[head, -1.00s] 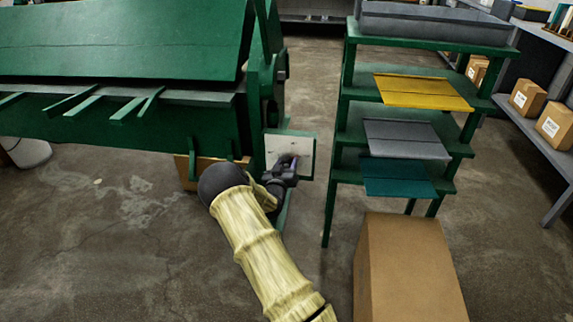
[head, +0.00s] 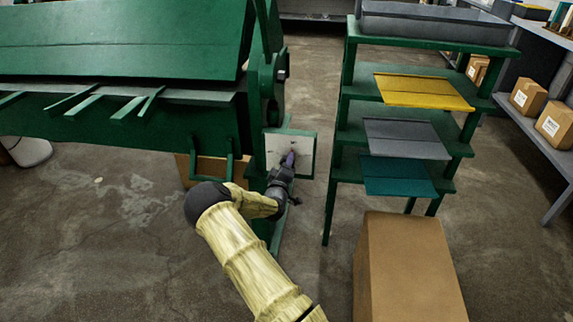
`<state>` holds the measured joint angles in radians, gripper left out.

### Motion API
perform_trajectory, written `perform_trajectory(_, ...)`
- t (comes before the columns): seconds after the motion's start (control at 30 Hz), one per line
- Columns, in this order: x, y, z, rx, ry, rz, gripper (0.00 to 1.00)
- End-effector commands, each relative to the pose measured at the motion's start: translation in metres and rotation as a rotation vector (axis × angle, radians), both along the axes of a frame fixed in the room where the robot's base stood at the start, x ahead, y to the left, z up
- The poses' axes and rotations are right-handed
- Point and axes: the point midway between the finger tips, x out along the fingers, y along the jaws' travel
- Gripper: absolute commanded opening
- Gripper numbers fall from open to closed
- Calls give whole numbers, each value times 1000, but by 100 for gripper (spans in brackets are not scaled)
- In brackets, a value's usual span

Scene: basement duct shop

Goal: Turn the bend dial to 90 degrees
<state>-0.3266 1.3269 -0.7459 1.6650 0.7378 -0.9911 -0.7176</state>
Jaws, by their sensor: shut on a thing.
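The pale dial plate (head: 305,152) has a green frame and sits at the right end of the green bending machine (head: 130,123). The fingers and wrist hide most of the dial. A few dark marks on the plate are too small to read, so the dial's angle cannot be told.
A green rack (head: 343,118) with yellow, grey and teal sheets stands just right of the plate. A tall cardboard box (head: 412,265) stands in front of it. Another box (head: 212,170) is under the machine, behind my arm. Open concrete floor lies at the left front.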

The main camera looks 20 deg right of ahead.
Motion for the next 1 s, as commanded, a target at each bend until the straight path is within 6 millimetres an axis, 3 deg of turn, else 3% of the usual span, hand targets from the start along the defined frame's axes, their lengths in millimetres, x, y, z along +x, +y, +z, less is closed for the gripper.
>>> perform_trajectory(0.57, 0, 0, -1, -43, 30, 1, 22)
perform_trajectory(0.6, 0, 0, -1, -43, 30, 1, 47)
perform_trajectory(0.7, 0, 0, -1, -43, 30, 1, 66)
perform_trajectory(1.0, -1, 1, 0, -42, 30, 1, 66)
